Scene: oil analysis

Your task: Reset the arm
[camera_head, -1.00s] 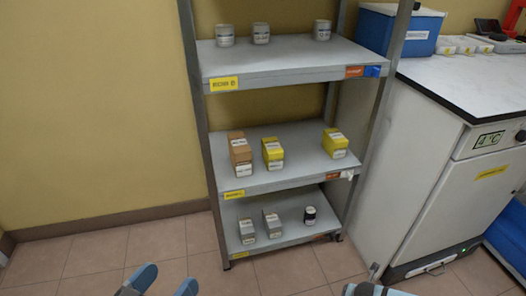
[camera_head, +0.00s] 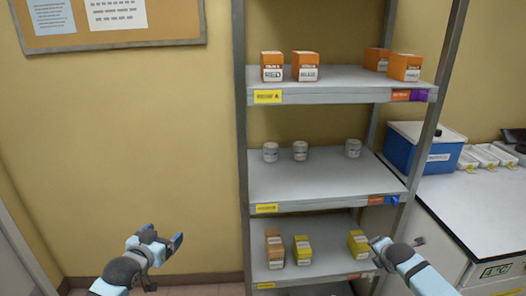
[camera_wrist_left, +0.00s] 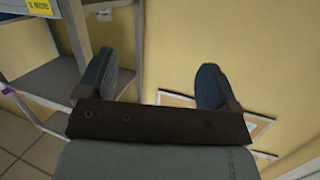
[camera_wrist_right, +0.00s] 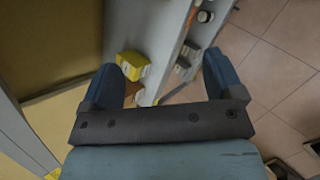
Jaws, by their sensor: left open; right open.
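My left gripper (camera_head: 163,240) is raised in front of the bare yellow wall, left of the shelf rack. It is open and empty; its two spread fingers also show in the left wrist view (camera_wrist_left: 155,85). My right gripper (camera_head: 396,243) is in front of the rack's right post, near the lower shelf. In the right wrist view its fingers (camera_wrist_right: 165,85) are apart with nothing held between them. A yellow box (camera_wrist_right: 133,66) shows beyond the right fingers, apart from them.
The grey shelf rack (camera_head: 320,185) holds orange boxes (camera_head: 305,66) on top, white jars (camera_head: 300,151) in the middle and yellow boxes (camera_head: 302,250) below. A blue bin (camera_head: 420,150) stands on the white counter (camera_head: 470,205) at right. The floor left of the rack is clear.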

